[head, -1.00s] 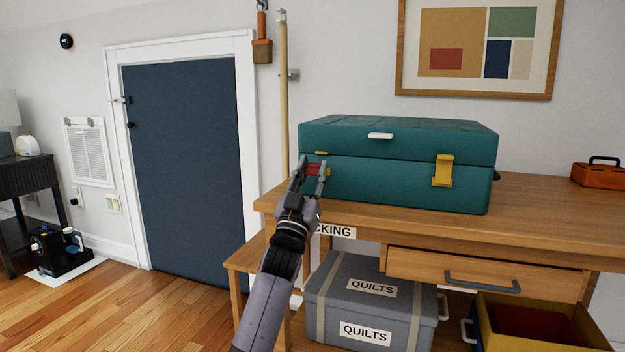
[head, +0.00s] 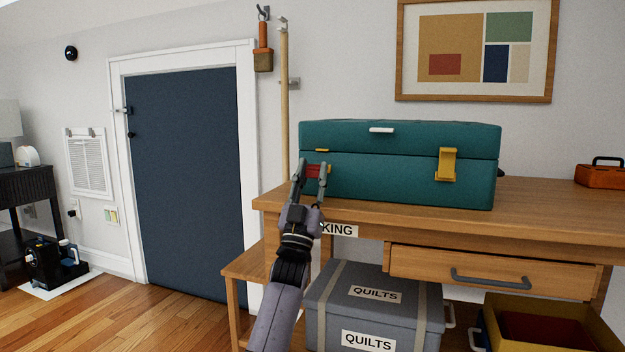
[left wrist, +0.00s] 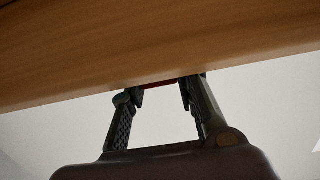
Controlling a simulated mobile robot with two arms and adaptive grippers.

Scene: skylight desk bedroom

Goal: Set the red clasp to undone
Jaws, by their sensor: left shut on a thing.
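The teal case (head: 400,180) stands on the desk with its lid down. The red clasp (head: 314,170) is low on the left of the case's front, below a small yellow piece (head: 316,150) at the lid's edge. My left gripper (head: 313,165) is shut on the red clasp, one finger on each side, partly hiding it. In the left wrist view, a sliver of the red clasp (left wrist: 160,84) shows between the fingertips, under the wooden desk edge. A yellow clasp (head: 446,163) on the right spans the lid seam. My right gripper is not in view.
The wooden desk (head: 540,205) has free top to the right of the case, with an orange toolbox (head: 600,175) further along. Below are a drawer (head: 500,275), a grey quilts box (head: 395,315) and a yellow bin (head: 600,320). A pole (head: 284,110) stands left.

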